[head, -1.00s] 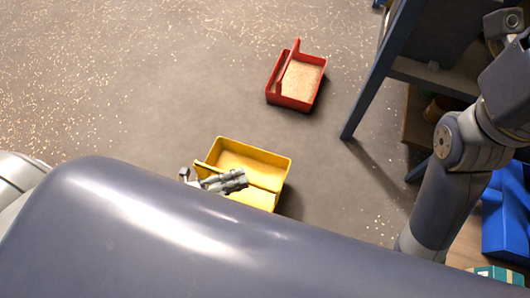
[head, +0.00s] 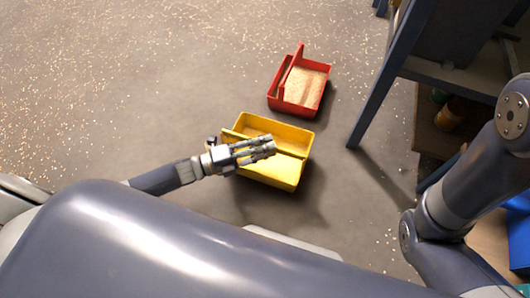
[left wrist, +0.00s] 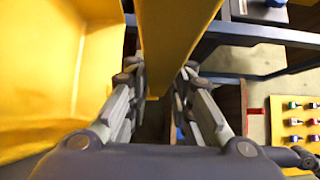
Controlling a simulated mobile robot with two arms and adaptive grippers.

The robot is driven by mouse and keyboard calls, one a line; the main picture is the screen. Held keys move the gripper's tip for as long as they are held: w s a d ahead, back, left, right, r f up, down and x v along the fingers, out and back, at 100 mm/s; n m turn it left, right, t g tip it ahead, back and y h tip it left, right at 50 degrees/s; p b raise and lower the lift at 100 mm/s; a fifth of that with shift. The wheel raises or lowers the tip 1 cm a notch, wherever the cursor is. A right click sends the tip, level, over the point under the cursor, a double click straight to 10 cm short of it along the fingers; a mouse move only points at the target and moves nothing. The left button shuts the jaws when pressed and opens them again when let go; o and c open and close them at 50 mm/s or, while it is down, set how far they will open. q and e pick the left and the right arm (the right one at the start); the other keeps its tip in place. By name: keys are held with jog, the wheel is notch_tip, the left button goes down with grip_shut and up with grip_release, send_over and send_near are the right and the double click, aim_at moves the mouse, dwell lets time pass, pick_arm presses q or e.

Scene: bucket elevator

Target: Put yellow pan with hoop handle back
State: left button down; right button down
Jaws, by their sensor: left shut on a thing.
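In the left wrist view my left fingers (left wrist: 158,95) are shut on the yellow hoop handle (left wrist: 170,35), one on each side. The pan's yellow wall (left wrist: 50,80) fills the left of that view. My right arm shows at the right of the head view, but its gripper is out of view.
A red pan (head: 318,105) with grainy tan material stands on the floor just beyond the yellow pan. A dark blue metal frame (head: 385,90) with a leg rises to the right. A blue bin (head: 519,235) is at the right edge. The floor at left is open, with scattered grains.

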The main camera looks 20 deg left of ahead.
pick_arm(q)
jog(key=shift+w, duration=0.4)
jog(key=shift+s+f+b, duration=0.1)
jog(key=shift+f+b, duration=1.55)
jog(key=shift+b, duration=0.05)
jog(key=shift+f, duration=0.2)
jog(key=c, duration=1.4)
grip_release()
